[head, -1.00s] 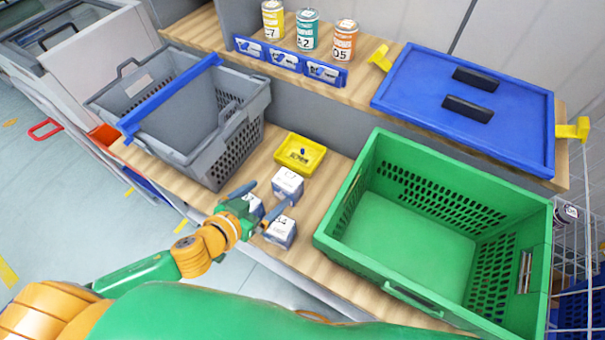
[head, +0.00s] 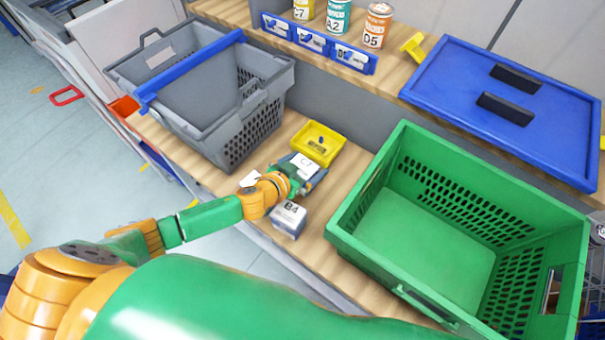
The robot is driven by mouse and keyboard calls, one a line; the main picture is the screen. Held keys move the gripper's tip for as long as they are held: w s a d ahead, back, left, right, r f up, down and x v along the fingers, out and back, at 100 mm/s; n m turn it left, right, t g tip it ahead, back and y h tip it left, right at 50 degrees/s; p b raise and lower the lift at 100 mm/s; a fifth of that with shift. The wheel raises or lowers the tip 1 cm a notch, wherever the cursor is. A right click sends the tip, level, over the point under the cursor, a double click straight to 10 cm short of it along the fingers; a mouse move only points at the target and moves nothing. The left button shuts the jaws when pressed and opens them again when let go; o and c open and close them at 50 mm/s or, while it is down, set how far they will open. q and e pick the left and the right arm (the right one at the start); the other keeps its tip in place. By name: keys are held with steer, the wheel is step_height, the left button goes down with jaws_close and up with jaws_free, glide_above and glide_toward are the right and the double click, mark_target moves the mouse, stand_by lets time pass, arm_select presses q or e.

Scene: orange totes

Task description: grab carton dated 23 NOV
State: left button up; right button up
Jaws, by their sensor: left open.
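A white and grey carton marked C7 (head: 305,161) stands on the wooden shelf, just in front of a small yellow tray. My left gripper (head: 304,174) is open at this carton, with one finger on either side of it; I cannot tell whether they touch it. A carton marked B4 (head: 288,219) stands nearer to me, just below the gripper. A third white carton (head: 250,180) shows only in part behind my left wrist. No date can be read on any carton. My right gripper is out of view.
The yellow tray (head: 318,144) holds a small dark item. A grey basket (head: 262,131) with a blue bar stands left, and an empty green crate (head: 350,212) right. On the upper shelf are several cans and a blue lid (head: 455,75).

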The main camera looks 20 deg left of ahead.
arm_select(q)
steer(key=shift+w+d+f, duration=0.2)
steer(key=shift+w+f, duration=0.15)
steer(key=shift+w, duration=0.2)
steer(key=shift+r, duration=0.15)
steer(key=c, duration=1.4)
